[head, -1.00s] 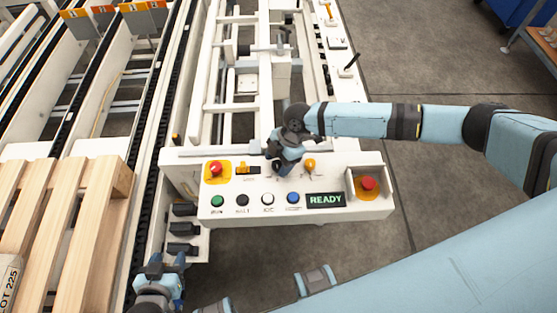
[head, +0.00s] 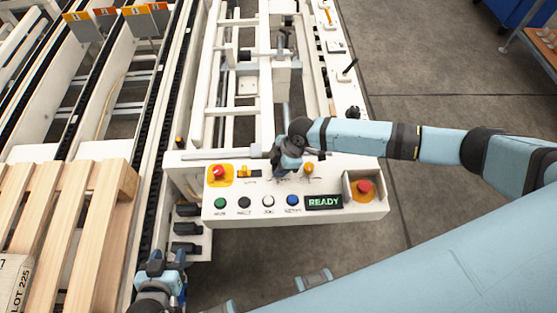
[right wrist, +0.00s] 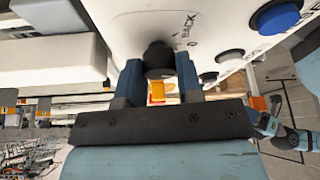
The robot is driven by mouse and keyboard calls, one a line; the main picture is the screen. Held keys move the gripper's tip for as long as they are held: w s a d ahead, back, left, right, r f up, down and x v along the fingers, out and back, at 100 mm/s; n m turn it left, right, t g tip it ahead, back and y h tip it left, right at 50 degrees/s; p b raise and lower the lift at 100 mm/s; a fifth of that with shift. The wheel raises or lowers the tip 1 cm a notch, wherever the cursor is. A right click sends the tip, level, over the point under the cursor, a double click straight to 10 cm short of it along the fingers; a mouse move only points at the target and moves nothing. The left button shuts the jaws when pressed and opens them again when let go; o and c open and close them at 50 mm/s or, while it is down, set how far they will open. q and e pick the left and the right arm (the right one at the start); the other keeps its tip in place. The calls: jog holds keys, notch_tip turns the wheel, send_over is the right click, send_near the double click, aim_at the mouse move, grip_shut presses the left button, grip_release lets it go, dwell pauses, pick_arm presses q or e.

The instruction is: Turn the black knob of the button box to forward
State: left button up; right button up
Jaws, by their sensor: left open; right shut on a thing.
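The button box (head: 290,217) is a white panel in the middle of the head view, with a lit READY display (head: 324,202). My right gripper (head: 282,169) is over its upper middle and hides the black knob there in the head view. In the right wrist view the round black knob (right wrist: 158,58) sits between the two blue fingers of my right gripper (right wrist: 158,72). The gripper is shut on it. The printed word BACK is beside the knob; which way the knob points cannot be told. My left gripper (head: 167,262) is open and empty at the lower left, away from the box.
The box also carries a red button on yellow (head: 219,172), a yellow switch (head: 245,171), a yellow knob (head: 308,168), several push buttons and a red stop button (head: 364,187) in a guard. A wooden pallet (head: 78,230) lies at left.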

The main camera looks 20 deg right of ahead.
jog(key=m+t+p, duration=0.1)
jog(key=m+p, duration=0.2)
jog(key=shift+s+r+m+h+p, duration=0.1)
jog(key=shift+r+m+h+p, duration=0.05)
jog(key=shift+m+h+p, duration=0.2)
jog(key=shift+m+t+p, duration=0.3)
jog(key=shift+m+p, duration=0.05)
jog(key=shift+m, duration=0.4)
jog(key=o, duration=0.9)
jog(key=shift+o, duration=0.2)
jog(key=v, duration=1.3)
jog(key=shift+s+r, duration=0.2)
jog(key=shift+d, duration=0.1)
